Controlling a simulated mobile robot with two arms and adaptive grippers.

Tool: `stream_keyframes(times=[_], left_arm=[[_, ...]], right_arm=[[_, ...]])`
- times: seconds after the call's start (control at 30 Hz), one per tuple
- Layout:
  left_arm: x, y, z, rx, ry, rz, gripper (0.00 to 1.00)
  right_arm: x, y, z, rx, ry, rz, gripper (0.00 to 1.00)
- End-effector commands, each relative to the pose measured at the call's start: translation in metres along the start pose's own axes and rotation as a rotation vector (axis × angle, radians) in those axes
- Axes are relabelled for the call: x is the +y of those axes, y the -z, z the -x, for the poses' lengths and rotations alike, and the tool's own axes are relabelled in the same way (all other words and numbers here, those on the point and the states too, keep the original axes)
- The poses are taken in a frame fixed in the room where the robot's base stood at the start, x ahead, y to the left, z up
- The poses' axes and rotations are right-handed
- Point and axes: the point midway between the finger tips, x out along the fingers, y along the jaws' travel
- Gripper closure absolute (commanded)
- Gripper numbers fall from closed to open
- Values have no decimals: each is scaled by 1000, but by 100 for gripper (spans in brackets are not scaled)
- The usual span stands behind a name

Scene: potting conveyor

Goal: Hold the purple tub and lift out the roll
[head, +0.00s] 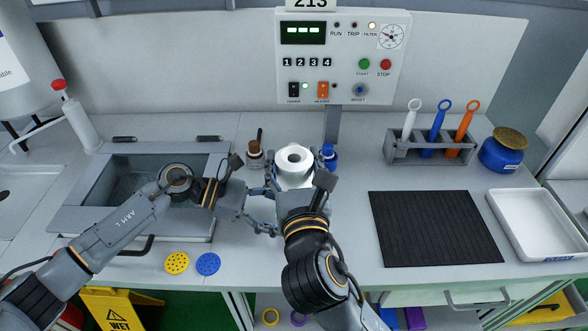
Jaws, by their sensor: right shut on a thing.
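The white roll (294,160) is upright near the middle of the worktop, its round top with the dark centre hole facing up. My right gripper (294,183) comes in from the front and is shut on the roll; its wrist hides the roll's lower part. My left gripper (270,210) is just left of my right gripper, its fingers spread apart with nothing visible between them. I cannot make out the purple tub; anything under or behind the roll is hidden by my grippers.
A brown-topped jar (255,155) and a blue bottle (330,156) stand close beside the roll. A sink (80,200) lies left. Yellow (177,263) and blue (208,264) discs lie in front. A black mat (435,228), tool rack (392,150) and white tray (496,205) are right.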

Motion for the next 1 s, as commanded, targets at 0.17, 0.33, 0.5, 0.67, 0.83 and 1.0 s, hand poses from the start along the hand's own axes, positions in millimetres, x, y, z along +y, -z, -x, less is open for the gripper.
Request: stream_keyframes(times=[0.17,0.33,0.5,0.67,0.83,1.0], left_arm=[[0,1,0,1,1,1,27],[0,1,0,1,0,1,5],[0,0,0,0,0,0,5],[0,0,2,1,-1,0,5],[1,1,22,2,-3,2,5],[1,1,59,3,-3,2,5]], right_arm=[[0,0,0,-1,0,-1,76],[0,0,0,-1,0,-1,76],[0,0,0,-1,0,-1,76],[0,0,0,-1,0,-1,76],[0,0,0,-1,1,-1,76],[0,0,0,-1,0,-1,76]])
